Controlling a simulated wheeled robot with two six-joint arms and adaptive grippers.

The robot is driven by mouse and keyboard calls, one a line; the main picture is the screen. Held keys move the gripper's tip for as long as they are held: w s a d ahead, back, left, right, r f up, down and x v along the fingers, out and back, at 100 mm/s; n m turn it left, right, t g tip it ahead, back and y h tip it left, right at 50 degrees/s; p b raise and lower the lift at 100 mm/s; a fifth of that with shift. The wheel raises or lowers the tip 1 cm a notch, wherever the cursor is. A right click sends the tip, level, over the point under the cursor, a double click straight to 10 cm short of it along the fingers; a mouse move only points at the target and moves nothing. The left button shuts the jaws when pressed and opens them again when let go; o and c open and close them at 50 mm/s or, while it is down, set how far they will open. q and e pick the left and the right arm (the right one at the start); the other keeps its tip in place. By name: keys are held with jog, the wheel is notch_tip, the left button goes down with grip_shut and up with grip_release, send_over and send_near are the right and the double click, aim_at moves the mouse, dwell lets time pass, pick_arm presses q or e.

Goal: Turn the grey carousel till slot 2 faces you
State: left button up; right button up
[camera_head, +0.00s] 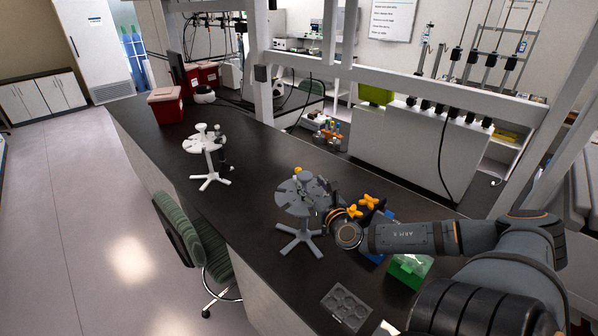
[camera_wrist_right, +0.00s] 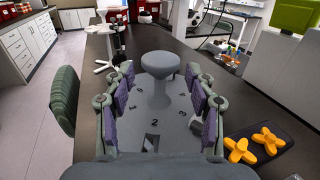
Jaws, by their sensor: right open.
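The grey carousel (camera_head: 297,196) stands upright on its splayed foot on the dark bench, near the middle of the head view. In the right wrist view its round disc (camera_wrist_right: 170,122) fills the centre, with a knob (camera_wrist_right: 158,68) rising from it. A printed 2 shows on the disc's near half, with other digits around it partly hidden or hard to read. My right gripper (camera_wrist_right: 160,72) is open, its purple-padded fingers spread on either side of the knob, apart from it. In the head view the right gripper (camera_head: 325,198) is at the carousel's right side. My left gripper is not in view.
A white carousel (camera_head: 204,143) stands farther back on the bench. Orange cross-shaped pieces (camera_wrist_right: 254,144) lie on a dark tray to the right. A green box (camera_head: 408,270) and a grey well plate (camera_head: 345,306) are nearer. The bench left of the carousel is clear; a green chair (camera_head: 180,230) stands beside it.

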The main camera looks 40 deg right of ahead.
aim_at(308, 183)
jog(key=w+b, duration=0.1)
jog(key=w+d+b, duration=0.1)
jog(key=w+f+b, duration=0.1)
jog(key=shift+w+d, duration=0.15)
jog(key=shift+w, duration=0.1)
jog(key=x, duration=0.4)
jog(key=shift+d+r, duration=0.1)
jog(key=shift+r, duration=0.25)
jog(key=shift+w+d, duration=0.1)
jog(key=shift+w, duration=0.65)
jog(key=c, duration=0.9)
jog(key=shift+w+f, duration=0.15)
grip_shut()
